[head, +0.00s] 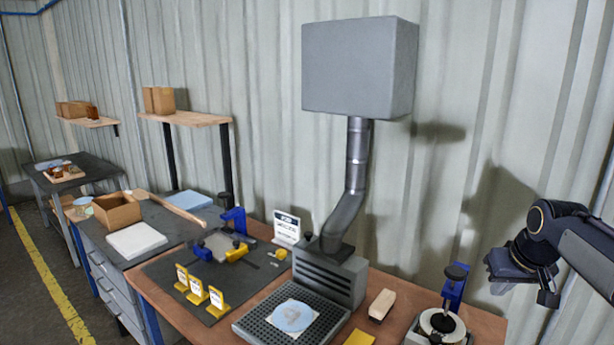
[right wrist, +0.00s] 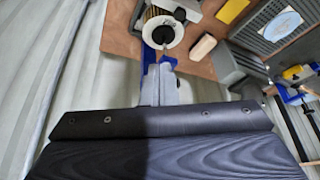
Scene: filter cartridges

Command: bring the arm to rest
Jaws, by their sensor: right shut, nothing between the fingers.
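My right gripper (head: 521,272) is at the right edge of the head view, raised in front of the corrugated wall, to the right of the workbench (head: 490,325). It is shut and holds nothing. In the right wrist view its dark body (right wrist: 160,122) fills the lower half. Below it a white round fixture (right wrist: 164,33) with a dark centre sits on the bench corner, apart from the gripper. The same fixture shows in the head view (head: 441,325). My left gripper is not in view.
A blue clamp (head: 454,285) stands by the fixture. A perforated tray (head: 248,327) bears a pale blue disc (head: 293,316), before a grey extractor (head: 330,275) with a duct up to a box (head: 360,65). Several yellow tags (head: 217,299) stand on a dark mat. Air around the arm looks clear.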

